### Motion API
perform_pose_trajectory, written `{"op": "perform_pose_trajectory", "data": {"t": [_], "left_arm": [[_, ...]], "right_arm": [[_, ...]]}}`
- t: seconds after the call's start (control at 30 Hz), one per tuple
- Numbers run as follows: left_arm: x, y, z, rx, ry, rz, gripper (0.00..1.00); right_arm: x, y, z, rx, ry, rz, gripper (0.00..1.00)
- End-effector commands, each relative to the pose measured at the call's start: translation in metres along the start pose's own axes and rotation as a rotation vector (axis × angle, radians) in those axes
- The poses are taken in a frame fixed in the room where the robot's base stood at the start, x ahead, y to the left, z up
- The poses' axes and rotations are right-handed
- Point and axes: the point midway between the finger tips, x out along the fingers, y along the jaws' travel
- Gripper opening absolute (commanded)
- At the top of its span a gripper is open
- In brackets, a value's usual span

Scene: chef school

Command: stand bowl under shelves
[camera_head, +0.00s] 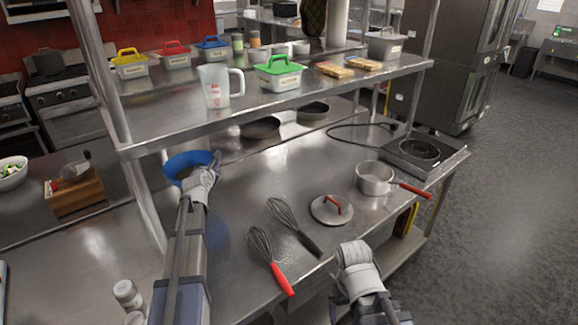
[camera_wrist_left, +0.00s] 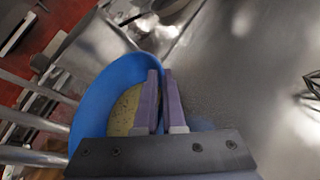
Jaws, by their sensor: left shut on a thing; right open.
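A blue bowl (camera_head: 177,172) is at the left end of the steel worktop, at the front edge of the shelves (camera_head: 150,147). My left gripper (camera_head: 209,166) is shut on the bowl's near right rim. In the left wrist view the bowl (camera_wrist_left: 88,103) is tilted to the view and has something yellowish inside, and the fingers (camera_wrist_left: 160,100) pinch its wall. I cannot tell whether the bowl touches the worktop. My right gripper (camera_head: 352,247) is at the front edge of the worktop, away from the bowl; its fingertips are hard to make out.
Two whisks (camera_head: 282,222), a lid (camera_head: 331,209) and a saucepan (camera_head: 375,179) lie on the worktop. Dark pans (camera_head: 260,128) stand under the shelf. A shelf post (camera_head: 146,205) is just left of the bowl.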

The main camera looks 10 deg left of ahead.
Motion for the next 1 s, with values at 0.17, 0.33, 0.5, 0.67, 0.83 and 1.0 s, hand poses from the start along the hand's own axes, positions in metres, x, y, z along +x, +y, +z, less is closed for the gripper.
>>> {"op": "perform_pose_trajectory", "data": {"t": [0.17, 0.33, 0.5, 0.67, 0.83, 1.0], "left_arm": [[0.001, -0.002, -0.002, 0.002, -0.002, 0.001, 0.00], [0.007, -0.010, -0.017, 0.002, -0.002, 0.001, 0.00], [0.017, -0.022, -0.038, 0.002, -0.002, 0.001, 0.00], [0.023, -0.030, -0.052, 0.002, -0.002, 0.001, 0.00], [0.022, -0.029, -0.051, 0.003, -0.002, 0.001, 0.00], [0.026, -0.034, -0.060, 0.003, -0.002, 0.001, 0.00]], "right_arm": [[0.003, 0.000, 0.000, 0.000, 0.000, 0.000, 0.98], [0.021, -0.002, -0.001, 0.000, 0.000, 0.000, 0.98], [0.048, -0.004, -0.003, 0.000, 0.000, 0.000, 0.98], [0.064, -0.006, -0.004, 0.000, 0.000, 0.000, 0.98], [0.063, -0.006, -0.004, 0.000, 0.000, 0.000, 0.98], [0.074, -0.007, -0.004, 0.000, 0.000, 0.000, 0.98]]}}
